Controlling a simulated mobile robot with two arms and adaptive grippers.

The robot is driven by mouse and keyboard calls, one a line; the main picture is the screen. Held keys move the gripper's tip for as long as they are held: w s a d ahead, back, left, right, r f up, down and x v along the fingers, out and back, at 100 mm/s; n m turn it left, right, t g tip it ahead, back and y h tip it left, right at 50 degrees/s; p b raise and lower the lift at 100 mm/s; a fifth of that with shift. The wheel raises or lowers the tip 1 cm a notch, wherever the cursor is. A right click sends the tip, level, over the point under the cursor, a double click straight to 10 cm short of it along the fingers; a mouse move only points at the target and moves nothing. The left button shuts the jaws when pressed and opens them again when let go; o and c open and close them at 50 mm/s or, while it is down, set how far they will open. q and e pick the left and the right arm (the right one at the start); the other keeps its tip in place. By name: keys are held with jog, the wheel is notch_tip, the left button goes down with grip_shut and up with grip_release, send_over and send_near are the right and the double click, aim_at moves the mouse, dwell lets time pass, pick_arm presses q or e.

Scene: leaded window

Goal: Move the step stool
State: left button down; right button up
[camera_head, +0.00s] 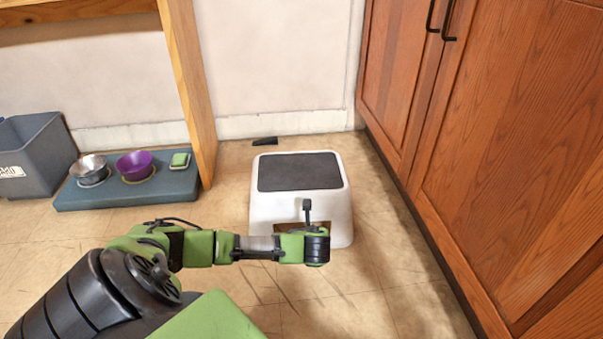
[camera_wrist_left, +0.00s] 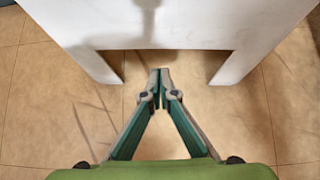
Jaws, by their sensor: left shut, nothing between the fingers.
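The step stool (camera_head: 335,215) is white with a dark grey top pad and stands upright on the tiled floor, beside the wooden cabinets. In the left wrist view, its white front panel (camera_wrist_left: 190,28) and two legs frame a low opening. My left gripper (camera_wrist_left: 160,78) is shut and empty, its fingertips together and pointing at that opening between the legs. I cannot tell whether the fingertips touch the stool. My right gripper is not in view.
Wooden cabinets (camera_head: 520,150) line the right side, close to the stool. A blue mat (camera_head: 120,197) with a steel bowl (camera_head: 89,168) and a purple bowl (camera_head: 134,164) lies left, beside a grey bin (camera_head: 36,155). A wooden post (camera_head: 190,90) stands behind left. A dark wedge (camera_head: 265,141) lies near the wall.

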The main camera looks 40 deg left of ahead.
pick_arm(q)
jog(key=shift+w+a, duration=0.25)
jog(key=shift+a, duration=0.05)
jog(key=shift+a, duration=0.1)
